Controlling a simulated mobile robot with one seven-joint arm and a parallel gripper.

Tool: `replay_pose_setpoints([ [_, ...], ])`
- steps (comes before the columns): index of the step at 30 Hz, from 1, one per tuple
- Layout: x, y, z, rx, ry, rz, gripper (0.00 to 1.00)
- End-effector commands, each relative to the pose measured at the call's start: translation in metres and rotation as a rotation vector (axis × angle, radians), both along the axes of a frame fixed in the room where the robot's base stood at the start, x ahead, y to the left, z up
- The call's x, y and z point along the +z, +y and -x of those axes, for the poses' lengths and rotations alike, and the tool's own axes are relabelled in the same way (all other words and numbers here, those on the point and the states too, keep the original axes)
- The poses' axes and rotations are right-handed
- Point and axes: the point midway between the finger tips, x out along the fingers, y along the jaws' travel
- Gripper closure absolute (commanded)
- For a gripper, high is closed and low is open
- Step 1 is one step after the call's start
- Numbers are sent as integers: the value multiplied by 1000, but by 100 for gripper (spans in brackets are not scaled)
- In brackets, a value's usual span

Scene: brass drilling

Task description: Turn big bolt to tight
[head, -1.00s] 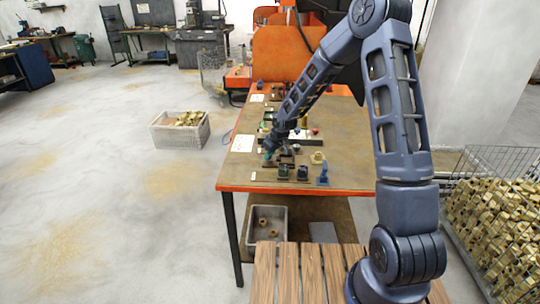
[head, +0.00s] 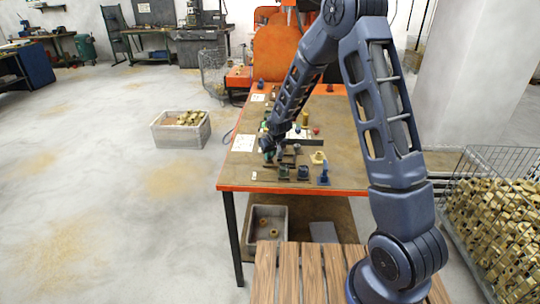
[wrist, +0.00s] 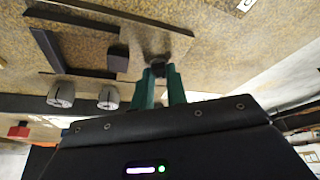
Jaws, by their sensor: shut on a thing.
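My gripper (wrist: 160,86) has green fingers and points at the workbench top. In the wrist view its fingertips are closed around a small dark bolt head (wrist: 157,69), which I take to be the big bolt. The fingers hide part of it, and its turn angle cannot be read. The bolt stands beside a brown plate with dark bars (wrist: 78,72). In the head view my gripper (head: 268,155) is low over the left part of the workbench, and the bolt is too small to make out.
The workbench (head: 235,181) carries a blue fixture (head: 323,178) and a brass part (head: 318,158) right of my gripper. Two grey-topped knobs (wrist: 61,94) (wrist: 108,98) stand near the fingers. A crate of brass parts (head: 180,135) is on the floor; a wire basket (head: 495,200) stands right.

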Motion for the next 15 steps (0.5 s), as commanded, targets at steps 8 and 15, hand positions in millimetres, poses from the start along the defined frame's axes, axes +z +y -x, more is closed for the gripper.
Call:
replay_pose_setpoints([
  [8,-4,-2,3,-5,9,5,100],
  [15,-5,-2,3,-4,9,6,72],
])
